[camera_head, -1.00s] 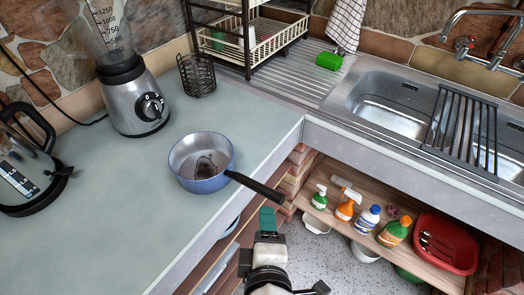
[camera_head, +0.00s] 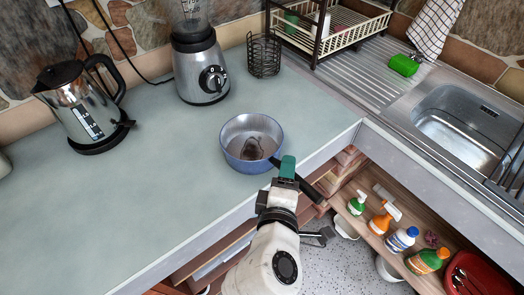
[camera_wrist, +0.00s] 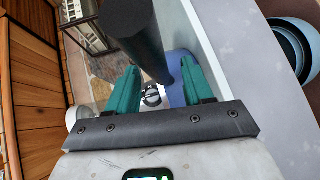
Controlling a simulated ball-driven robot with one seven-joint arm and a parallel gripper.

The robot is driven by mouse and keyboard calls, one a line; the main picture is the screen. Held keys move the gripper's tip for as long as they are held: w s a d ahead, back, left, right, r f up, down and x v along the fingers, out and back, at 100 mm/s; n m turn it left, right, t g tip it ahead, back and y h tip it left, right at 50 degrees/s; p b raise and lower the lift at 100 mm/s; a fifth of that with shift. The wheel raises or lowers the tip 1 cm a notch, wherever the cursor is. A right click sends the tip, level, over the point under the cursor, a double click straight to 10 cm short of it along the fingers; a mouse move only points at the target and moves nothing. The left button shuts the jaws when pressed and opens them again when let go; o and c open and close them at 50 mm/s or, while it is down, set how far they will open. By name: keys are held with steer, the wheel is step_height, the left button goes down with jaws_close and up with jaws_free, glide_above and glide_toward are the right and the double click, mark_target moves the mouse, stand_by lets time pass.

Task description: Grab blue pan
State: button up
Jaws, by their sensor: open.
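The blue pan (camera_head: 252,143) stands upright on the counter near its front edge, with a dark brown patch inside. Its black handle (camera_head: 313,191) points to the lower right, over the counter edge. My gripper (camera_head: 287,168) is at the handle's root, beside the pan's right side, and covers part of the handle. In the wrist view my gripper (camera_wrist: 158,70) is open, with two teal fingers apart. The black handle (camera_wrist: 140,38) runs between them in the picture, and a strip of the blue pan (camera_wrist: 178,64) shows behind. I cannot tell whether the fingers touch the handle.
The counter (camera_head: 120,200) is clear left of the pan. A kettle (camera_head: 85,110), blender (camera_head: 203,80) and black wire holder (camera_head: 263,58) stand behind. The counter edge is close to my arm. Bottles and a red basin (camera_head: 480,275) sit on the lower shelf (camera_head: 375,240).

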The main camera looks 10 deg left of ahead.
steer(key=shift+x, duration=0.8)
steer(key=shift+c, duration=0.2)
jaws_close()
